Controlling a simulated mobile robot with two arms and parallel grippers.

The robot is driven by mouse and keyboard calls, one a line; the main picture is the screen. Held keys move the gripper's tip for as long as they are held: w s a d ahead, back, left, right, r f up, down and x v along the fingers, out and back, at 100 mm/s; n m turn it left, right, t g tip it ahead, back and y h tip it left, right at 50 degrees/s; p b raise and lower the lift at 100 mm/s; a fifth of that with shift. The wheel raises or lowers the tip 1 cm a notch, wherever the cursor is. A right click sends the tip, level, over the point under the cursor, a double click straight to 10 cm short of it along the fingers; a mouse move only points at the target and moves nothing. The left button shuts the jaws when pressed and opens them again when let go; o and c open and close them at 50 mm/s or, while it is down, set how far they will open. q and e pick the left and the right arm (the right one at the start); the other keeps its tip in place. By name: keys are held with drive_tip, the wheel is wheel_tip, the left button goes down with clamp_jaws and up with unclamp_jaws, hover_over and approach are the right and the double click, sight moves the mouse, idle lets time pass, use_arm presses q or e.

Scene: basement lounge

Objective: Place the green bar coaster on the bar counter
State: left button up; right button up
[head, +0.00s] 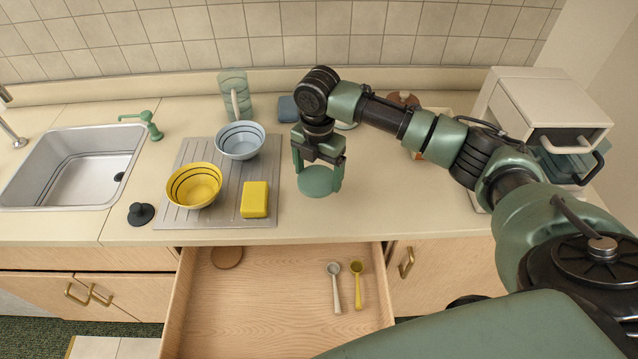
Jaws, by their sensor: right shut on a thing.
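The green bar coaster (316,183) is a round green disc at my right gripper (318,178). The gripper points down and is shut on the coaster, with a finger at each side of it. The coaster is over the beige bar counter (400,205), right of the drainboard. I cannot tell whether it touches the counter top. My left gripper is not in view.
On the drainboard (262,205) are a yellow bowl (193,186), a light blue bowl (240,141) and a yellow block (255,199). Below, an open drawer (270,310) holds a brown disc (227,257) and two spoons (346,285). A sink (80,160) is left, a coffee machine (545,110) right.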

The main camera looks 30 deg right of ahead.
sight(318, 190)
drive_tip(key=shift+f, duration=0.9)
wheel_tip(318, 190, down, 4)
drive_tip(key=shift+f+p, duration=0.1)
drive_tip(key=shift+p, duration=0.4)
drive_tip(key=shift+f, duration=0.1)
drive_tip(key=shift+f, duration=0.2)
drive_tip(key=o, duration=1.2)
